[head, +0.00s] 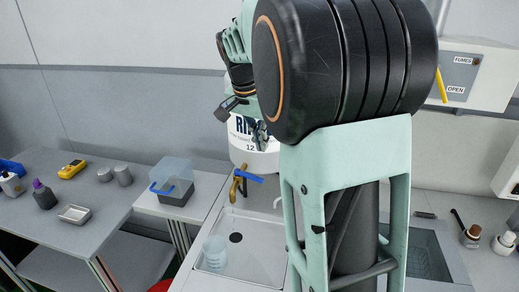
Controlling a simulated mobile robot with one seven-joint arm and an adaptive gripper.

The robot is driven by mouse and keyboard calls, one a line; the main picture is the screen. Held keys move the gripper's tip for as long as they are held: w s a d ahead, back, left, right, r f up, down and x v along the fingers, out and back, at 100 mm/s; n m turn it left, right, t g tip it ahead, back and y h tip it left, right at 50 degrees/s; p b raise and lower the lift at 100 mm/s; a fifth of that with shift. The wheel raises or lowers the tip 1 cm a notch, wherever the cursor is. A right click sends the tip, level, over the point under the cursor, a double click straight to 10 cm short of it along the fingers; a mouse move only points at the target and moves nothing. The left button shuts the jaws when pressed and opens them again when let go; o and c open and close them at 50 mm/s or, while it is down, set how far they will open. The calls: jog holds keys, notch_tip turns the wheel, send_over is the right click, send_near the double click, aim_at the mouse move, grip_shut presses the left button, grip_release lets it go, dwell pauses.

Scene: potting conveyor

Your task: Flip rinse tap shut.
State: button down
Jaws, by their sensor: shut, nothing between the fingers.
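The rinse tap (237,184) is a brass tap with a blue lever (249,177), below a white round container (241,148) with partly hidden lettering that begins "RI". The lever points to the right and slightly down in the picture. My gripper (261,142) is small and dark in front of the white container, above the tap lever and apart from it in the picture. It is shut and empty. My arm's large dark joint and pale green link cover the middle of the view and part of the container.
A sink basin (257,237) with a drain lies below the tap, with a clear cup (214,252) at its left. A fume control box (480,73) with a yellow lever hangs at upper right. Bottles stand at far right.

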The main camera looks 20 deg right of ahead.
aim_at(249, 176)
notch_tip(249, 176, down, 8)
jog(key=a, duration=0.1)
jog(key=shift+s+p, duration=0.35)
jog(key=shift+r, duration=0.15)
jog(key=shift+s+a, duration=0.1)
